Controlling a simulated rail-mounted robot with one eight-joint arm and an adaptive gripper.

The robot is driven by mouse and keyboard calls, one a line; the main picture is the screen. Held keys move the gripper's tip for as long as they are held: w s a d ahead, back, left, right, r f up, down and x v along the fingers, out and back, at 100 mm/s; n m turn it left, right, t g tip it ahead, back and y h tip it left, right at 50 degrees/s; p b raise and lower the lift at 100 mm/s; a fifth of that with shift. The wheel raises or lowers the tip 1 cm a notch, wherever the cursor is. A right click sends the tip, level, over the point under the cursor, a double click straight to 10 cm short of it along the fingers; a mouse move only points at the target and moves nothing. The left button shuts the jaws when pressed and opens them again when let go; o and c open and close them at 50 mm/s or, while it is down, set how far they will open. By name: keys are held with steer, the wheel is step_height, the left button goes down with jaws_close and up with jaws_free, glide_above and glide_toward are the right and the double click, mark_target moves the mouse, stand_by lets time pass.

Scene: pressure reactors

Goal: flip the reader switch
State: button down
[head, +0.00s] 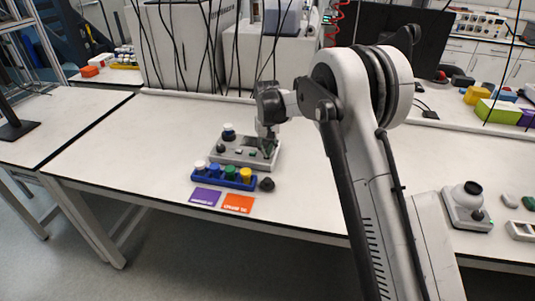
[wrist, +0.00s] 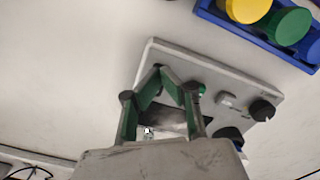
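The reader (head: 231,158) is a low grey box on the white bench in the head view, with dark knobs and small buttons on top. In the wrist view its grey top (wrist: 180,62) shows with a green button (wrist: 202,90), a pale button (wrist: 226,99) and a dark knob (wrist: 262,110). My gripper (head: 267,149) is over the reader's right end. In the wrist view my gripper (wrist: 160,69) has its green-sided fingers angled inward with the tips together, close over the reader's top. I cannot make out the switch; the fingers cover that end. Contact cannot be told.
A blue rack (head: 224,183) with several coloured caps stands in front of the reader, beside a small dark knob-like object (head: 267,184). Purple (head: 205,196) and orange (head: 238,203) cards lie at the front edge. The bench left of the reader is clear.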

steer(key=shift+r+p, duration=0.95)
steer(key=shift+r, duration=2.5)
steer(key=shift+s+d+r, duration=0.1)
steer(key=shift+d+r, duration=0.05)
steer(key=shift+r, duration=0.1)
steer(key=s+d+r+m+t+b, duration=0.1)
steer(key=s+d+r+t, duration=0.1)
steer(key=s+d+r, duration=0.6)
steer(key=s+d+r+m+t+b, duration=0.1)
steer(key=s+d+r, duration=0.5)
steer(key=s+r, duration=0.4)
steer(key=s+d+f+t, duration=0.1)
steer(key=s+d+f, duration=0.1)
steer(key=s, duration=0.6)
steer(key=s+d+f+m+t+b, duration=0.1)
steer(key=s+d+f, duration=0.2)
steer(key=s, duration=0.6)
steer(key=s+d+f+t+b, duration=0.1)
steer(key=s+d+f+t, duration=0.1)
steer(key=s, duration=0.6)
steer(key=shift+s+d+f+m, duration=0.15)
steer(key=shift+d+f+m, duration=0.2)
steer(key=shift+d, duration=0.55)
